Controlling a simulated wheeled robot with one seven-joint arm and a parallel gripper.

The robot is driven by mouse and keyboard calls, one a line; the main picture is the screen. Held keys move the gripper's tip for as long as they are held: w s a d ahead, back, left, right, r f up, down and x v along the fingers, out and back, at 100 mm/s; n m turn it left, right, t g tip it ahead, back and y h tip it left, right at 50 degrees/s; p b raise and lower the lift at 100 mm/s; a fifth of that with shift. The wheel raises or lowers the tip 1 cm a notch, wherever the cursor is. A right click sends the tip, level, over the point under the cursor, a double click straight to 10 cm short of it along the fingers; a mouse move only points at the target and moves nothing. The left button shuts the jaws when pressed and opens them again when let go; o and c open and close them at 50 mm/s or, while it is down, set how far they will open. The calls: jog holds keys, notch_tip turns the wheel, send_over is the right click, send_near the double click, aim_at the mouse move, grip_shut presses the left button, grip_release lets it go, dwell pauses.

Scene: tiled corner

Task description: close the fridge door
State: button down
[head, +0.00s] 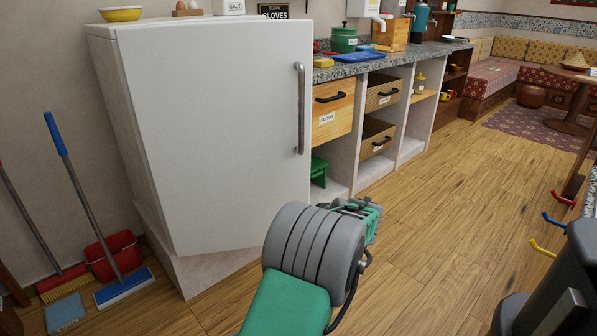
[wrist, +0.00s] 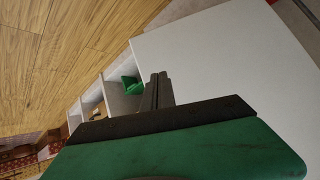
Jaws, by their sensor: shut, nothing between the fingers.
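The white fridge door (head: 215,120) stands ajar in the head view. Its lower edge is angled out from the fridge base (head: 215,272), and its free edge with the grey bar handle (head: 301,108) is on the right. My gripper (head: 372,215) is low, to the right of the door and below the handle. In the wrist view my gripper's fingers (wrist: 158,90) are together and empty, and the white door (wrist: 225,55) fills the right side behind them. I cannot tell whether they touch it. The fridge interior is hidden behind the door.
A counter (head: 390,60) with drawers (head: 332,108) and open shelves runs back on the right. A blue broom (head: 124,287) and a red bucket (head: 113,256) stand left of the fridge.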

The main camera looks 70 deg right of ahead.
jog(key=w+t+h, duration=0.1)
jog(key=w, duration=0.2)
jog(key=t+h, duration=0.2)
jog(key=h, duration=0.5)
send_near(299, 160)
jog(key=shift+n, duration=0.3)
jog(key=w+d+b, duration=0.1)
jog(key=w+d, duration=0.1)
jog(key=w+d+r+b, duration=0.1)
jog(key=w+d+b, duration=0.1)
jog(key=shift+d+r, duration=0.15)
jog(key=shift+r, duration=0.05)
jog(key=shift+w+d+r, duration=0.15)
jog(key=shift+w+d, duration=0.1)
jog(key=shift+d, duration=0.15)
